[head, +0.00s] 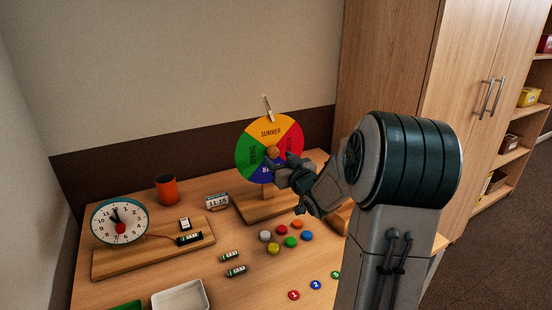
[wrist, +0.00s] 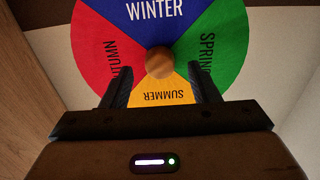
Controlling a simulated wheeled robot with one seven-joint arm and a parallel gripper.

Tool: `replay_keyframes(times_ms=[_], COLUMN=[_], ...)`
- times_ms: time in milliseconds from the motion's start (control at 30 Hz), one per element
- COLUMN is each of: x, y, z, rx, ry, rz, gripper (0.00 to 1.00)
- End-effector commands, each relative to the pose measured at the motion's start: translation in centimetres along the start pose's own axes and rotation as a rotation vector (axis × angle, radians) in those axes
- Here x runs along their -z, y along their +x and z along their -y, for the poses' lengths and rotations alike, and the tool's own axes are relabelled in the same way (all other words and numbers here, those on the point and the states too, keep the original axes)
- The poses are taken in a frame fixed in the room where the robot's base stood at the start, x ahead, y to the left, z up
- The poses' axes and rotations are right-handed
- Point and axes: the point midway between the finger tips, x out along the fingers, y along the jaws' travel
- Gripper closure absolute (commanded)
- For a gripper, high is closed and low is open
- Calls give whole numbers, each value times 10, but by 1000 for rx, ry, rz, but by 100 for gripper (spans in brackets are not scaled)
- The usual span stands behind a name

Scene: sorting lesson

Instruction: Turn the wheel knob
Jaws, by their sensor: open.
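The season wheel (head: 255,133) stands upright on a wooden base (head: 262,207) at the back of the table, with yellow, green, red and blue sectors. Its round wooden knob (head: 272,152) sits at the hub, and a wooden pointer (head: 268,106) is above the rim. In the head view SUMMER is at the top. In the wrist view the knob (wrist: 159,62) is just beyond and between the fingertips of my gripper (wrist: 160,84), which is open. In the head view my gripper (head: 287,168) is close in front of the wheel and hides part of its lower right.
A clock (head: 119,222) on a wooden board, an orange cup (head: 167,189) and a small display reading 11:25 (head: 217,200) stand to the left. Batteries (head: 236,271), coloured buttons (head: 290,242), numbered discs (head: 315,285) and a white tray (head: 181,298) lie in front. A cabinet (head: 460,70) stands right.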

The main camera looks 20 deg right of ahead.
Motion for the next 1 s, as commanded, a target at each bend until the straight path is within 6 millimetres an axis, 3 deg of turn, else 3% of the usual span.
replay_keyframes(times_ms=[200, 533, 700, 1000], x=[0, 0, 0, -2], y=[21, 24, 24, 24], z=[0, 0, 0, 1], rx=[0, -1, -1, 1], ry=[-1, -1, -1, -23], rz=[0, 1, 1, 1], gripper=[45, 45, 89, 89])
